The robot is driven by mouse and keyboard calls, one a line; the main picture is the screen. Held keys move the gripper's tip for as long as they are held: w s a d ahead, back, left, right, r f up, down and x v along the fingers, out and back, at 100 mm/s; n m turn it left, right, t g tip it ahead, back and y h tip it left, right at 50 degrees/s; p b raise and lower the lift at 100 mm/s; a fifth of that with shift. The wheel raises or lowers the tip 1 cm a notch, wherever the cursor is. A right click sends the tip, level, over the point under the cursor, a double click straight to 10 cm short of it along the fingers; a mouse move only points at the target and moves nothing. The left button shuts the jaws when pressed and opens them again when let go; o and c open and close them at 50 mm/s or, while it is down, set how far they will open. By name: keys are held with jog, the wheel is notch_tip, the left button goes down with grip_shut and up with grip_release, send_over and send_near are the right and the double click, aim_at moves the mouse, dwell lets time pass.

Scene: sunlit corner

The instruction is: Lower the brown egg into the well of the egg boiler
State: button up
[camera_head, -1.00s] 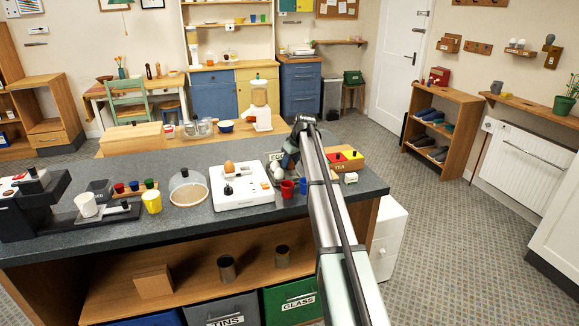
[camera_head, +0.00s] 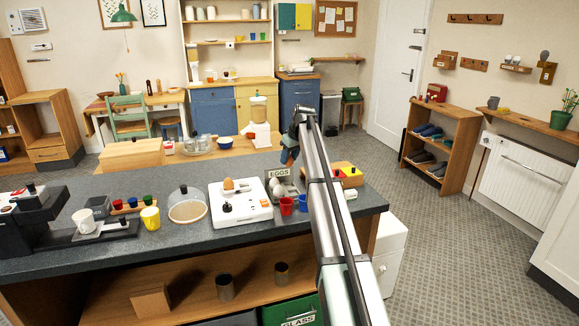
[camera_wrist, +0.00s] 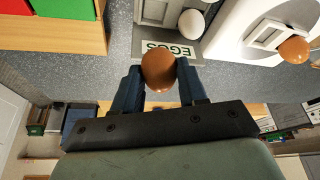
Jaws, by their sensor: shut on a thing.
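My gripper (camera_wrist: 155,85) is shut on a brown egg (camera_wrist: 158,70), which shows between the fingertips in the wrist view. In the head view my gripper (camera_head: 289,157) is above the grey egg tray (camera_head: 293,176), and the held egg cannot be made out. The white egg boiler (camera_head: 245,212) stands left of the tray. A brown egg (camera_head: 228,184) sits at its back left. The inside of its well is not clear.
A glass dome (camera_head: 188,205) stands left of the boiler. Red (camera_head: 286,206) and blue (camera_head: 303,202) cups stand in front of the tray. A wooden box with red and yellow sections (camera_head: 347,172) is at the right. A yellow cup (camera_head: 150,219) stands further left.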

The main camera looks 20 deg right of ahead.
jog(key=shift+a+r, duration=0.3)
jog(key=shift+r, duration=0.1)
jog(key=s+a, duration=0.2)
jog(key=a, duration=1.5)
jog(key=shift+s+a+f, duration=0.2)
jog(key=shift+s+a, duration=0.05)
jog(key=shift+s, duration=0.05)
jog(key=shift+w+a, duration=0.1)
jog(key=shift+w, duration=0.25)
jog(key=shift+f, duration=0.15)
jog(key=shift+f, duration=0.4)
jog(key=shift+f, duration=2.35)
dwell(1.9)
